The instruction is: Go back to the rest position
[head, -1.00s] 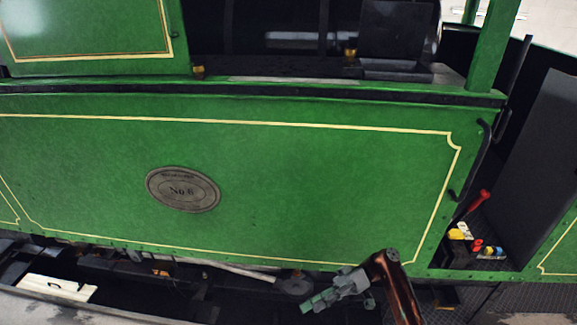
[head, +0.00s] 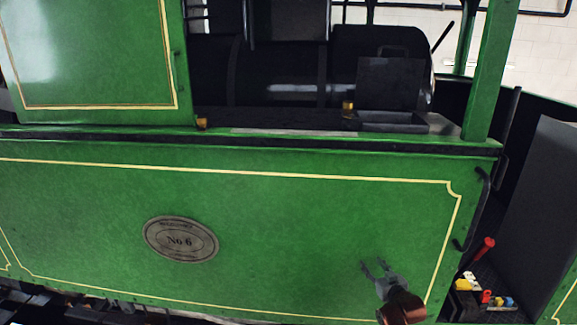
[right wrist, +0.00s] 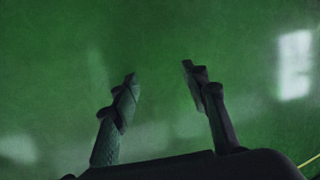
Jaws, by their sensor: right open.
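My right gripper (head: 378,268) is in the lower right of the head view, in front of the tram's green side panel (head: 250,225). Its fingers point up and are spread apart with nothing between them. In the right wrist view the two fingers (right wrist: 160,85) also stand apart and empty, with only the green panel behind them. I cannot tell from the pictures how far the fingertips are from the panel. My left gripper does not show in either view.
An oval "No 6" plate (head: 181,240) is on the panel. A black handrail (head: 474,210) stands at the panel's right end. Beyond it, a red-handled lever (head: 482,250) and small coloured objects (head: 487,296) sit in the doorway. A dark open box (head: 390,120) is on the ledge above.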

